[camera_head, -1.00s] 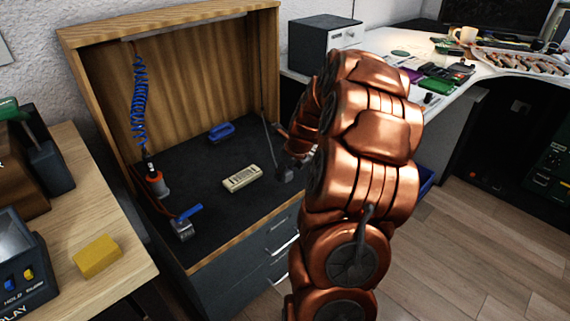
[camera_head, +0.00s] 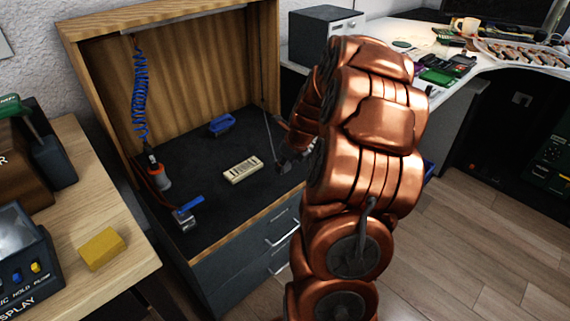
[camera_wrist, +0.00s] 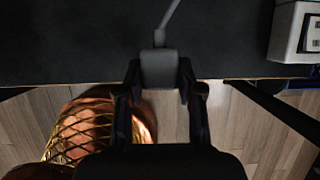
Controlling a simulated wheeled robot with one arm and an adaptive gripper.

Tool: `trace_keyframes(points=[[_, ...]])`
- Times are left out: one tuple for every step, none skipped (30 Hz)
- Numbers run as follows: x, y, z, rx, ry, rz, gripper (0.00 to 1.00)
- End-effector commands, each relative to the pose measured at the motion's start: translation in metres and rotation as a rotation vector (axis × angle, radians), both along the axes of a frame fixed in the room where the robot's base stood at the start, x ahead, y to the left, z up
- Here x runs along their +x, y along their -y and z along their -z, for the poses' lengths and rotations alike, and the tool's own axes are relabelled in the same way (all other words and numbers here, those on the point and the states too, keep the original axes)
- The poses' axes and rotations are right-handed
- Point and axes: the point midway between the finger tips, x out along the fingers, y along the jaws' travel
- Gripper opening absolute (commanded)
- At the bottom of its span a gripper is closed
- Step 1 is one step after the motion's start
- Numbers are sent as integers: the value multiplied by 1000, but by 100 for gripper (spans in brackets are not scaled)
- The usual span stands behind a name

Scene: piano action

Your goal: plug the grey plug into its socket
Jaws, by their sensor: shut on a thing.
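The grey plug (camera_wrist: 158,66) is between the two dark fingers of my gripper (camera_wrist: 160,80) in the wrist view. The fingers are shut on its sides, and a grey cord runs up from its top end. In the head view the plug (camera_head: 283,167) is a small dark grey shape at the right of the black mat, mostly beside my arm. I cannot tell for certain which opening is the grey plug's socket.
The wooden cabinet (camera_head: 185,70) has a back and side walls around the black mat (camera_head: 215,205). A blue-handled tool (camera_head: 221,125), an orange-and-grey tool (camera_head: 158,175) and a blue-and-grey clamp-like item (camera_head: 187,212) stand on it. The mat's front middle is clear.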

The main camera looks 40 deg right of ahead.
Motion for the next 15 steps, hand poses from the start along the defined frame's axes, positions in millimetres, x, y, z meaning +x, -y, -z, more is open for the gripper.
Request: trace_keyframes(points=[[-4, -6, -1, 14, -15, -8, 0], [-4, -6, -3, 14, -15, -8, 0], [-4, -6, -4, 16, -16, -7, 0], [-4, -6, -5, 16, -15, -7, 0], [-4, -6, -5, 16, -15, -7, 0], [-4, -6, -5, 17, -15, -8, 0], [-4, -7, -5, 17, -15, -8, 0], [-4, -7, -5, 17, -16, -8, 0], [-4, -7, -5, 17, -15, -8, 0], [-4, -7, -4, 18, -16, -8, 0], [-4, -7, -4, 18, -16, -8, 0], [-4, -7, -4, 18, -16, -8, 0], [-4, -7, -4, 18, -16, -8, 0], [-4, -7, -4, 18, -16, -8, 0], [-3, -6, -4, 18, -16, -8, 0]])
